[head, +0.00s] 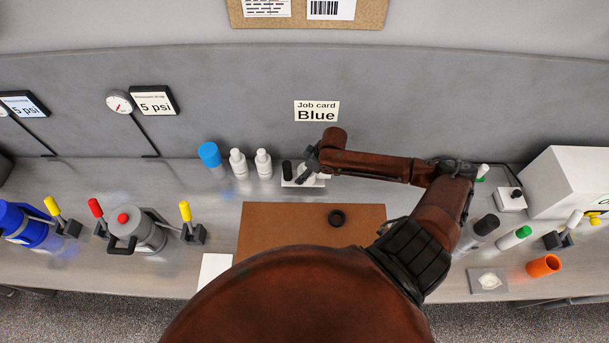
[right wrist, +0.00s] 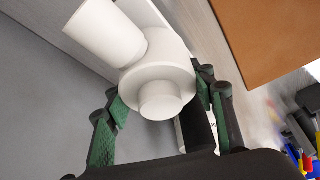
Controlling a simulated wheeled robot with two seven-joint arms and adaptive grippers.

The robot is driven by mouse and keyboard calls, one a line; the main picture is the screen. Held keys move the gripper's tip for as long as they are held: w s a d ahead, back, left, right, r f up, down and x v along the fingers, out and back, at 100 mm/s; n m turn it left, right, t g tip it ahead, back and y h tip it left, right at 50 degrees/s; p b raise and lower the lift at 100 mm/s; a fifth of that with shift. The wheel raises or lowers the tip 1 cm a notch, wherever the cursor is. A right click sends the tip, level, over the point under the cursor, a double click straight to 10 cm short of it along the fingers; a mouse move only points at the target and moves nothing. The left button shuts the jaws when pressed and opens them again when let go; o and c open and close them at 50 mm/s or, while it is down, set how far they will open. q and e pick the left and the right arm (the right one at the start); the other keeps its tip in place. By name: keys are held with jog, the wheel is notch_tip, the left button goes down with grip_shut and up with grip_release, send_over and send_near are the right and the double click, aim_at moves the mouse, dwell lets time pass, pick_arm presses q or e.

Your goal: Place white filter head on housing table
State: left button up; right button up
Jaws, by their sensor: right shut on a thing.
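The white filter head (right wrist: 150,68) fills the upper middle of the right wrist view, with a wide tube pointing to the upper left and a round stub facing the camera. My right gripper (right wrist: 160,105) is shut on it, green pads on both sides. In the head view my right gripper (head: 308,168) is at the back of the grey table (head: 100,180), over a small white stand (head: 300,184) and beside a black cylinder (head: 287,167). The wrist hides most of the filter head there. Whether it touches the stand cannot be told. My left gripper is not in view.
White bottles (head: 263,163) and a blue-capped one (head: 209,155) stand left of the gripper. Grey (head: 140,232) and blue (head: 28,228) housings are at left. An orange cup (head: 543,266) is at right.

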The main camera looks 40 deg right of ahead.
jog(key=shift+w+d+f, duration=0.15)
jog(key=shift+d+f, duration=0.05)
jog(key=shift+f, duration=0.05)
notch_tip(320, 180, down, 2)
jog(key=shift+f+p, duration=0.1)
jog(key=shift+p, duration=0.4)
jog(key=shift+f, duration=0.5)
jog(key=o, duration=1.4)
jog(key=shift+f, duration=0.15)
jog(key=v, duration=1.2)
jog(key=shift+b, duration=0.3)
jog(key=shift+a, duration=0.1)
